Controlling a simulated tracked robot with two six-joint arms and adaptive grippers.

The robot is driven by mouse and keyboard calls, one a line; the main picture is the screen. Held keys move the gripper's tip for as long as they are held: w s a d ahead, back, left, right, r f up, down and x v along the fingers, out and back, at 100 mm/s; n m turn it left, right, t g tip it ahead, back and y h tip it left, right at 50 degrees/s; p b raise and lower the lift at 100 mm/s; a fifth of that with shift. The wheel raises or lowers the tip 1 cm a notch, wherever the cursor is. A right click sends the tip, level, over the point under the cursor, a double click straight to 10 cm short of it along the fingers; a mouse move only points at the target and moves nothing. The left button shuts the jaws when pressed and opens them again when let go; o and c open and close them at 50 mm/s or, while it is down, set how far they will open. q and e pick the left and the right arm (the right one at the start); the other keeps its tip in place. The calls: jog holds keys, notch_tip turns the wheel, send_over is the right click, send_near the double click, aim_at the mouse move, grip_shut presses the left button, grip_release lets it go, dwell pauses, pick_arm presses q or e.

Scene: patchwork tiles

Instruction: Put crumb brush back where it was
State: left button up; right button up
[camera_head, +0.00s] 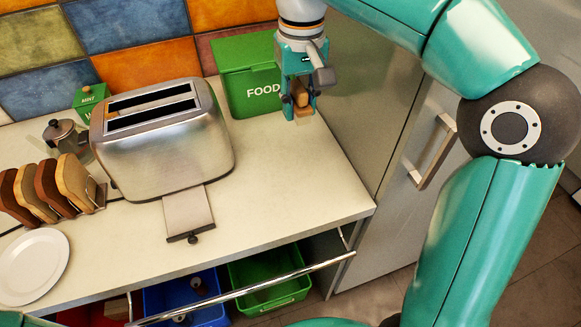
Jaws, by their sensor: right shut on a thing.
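My right gripper (300,102) points down over the back right of the counter, in front of the green food bin. It is shut on the crumb brush (303,116), a small light-brown wooden piece with a paler lower end. The fingers hide part of the brush. Its lower end is close to the counter top; I cannot tell whether it touches. My left gripper is not in view.
A steel toaster (170,150) stands mid-counter with its crumb tray (188,212) pulled out in front. The green food bin (243,75) is behind. Toast in a rack (97,190) and a white plate (33,265) are left. The counter (290,190) right of the toaster is clear.

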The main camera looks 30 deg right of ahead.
jog(key=b, duration=0.2)
send_over(299, 181)
notch_tip(299, 181, down, 14)
jog(key=shift+w+f, duration=0.1)
jog(key=shift+f, duration=2.65)
jog(key=shift+f, duration=0.1)
jog(key=o, duration=1)
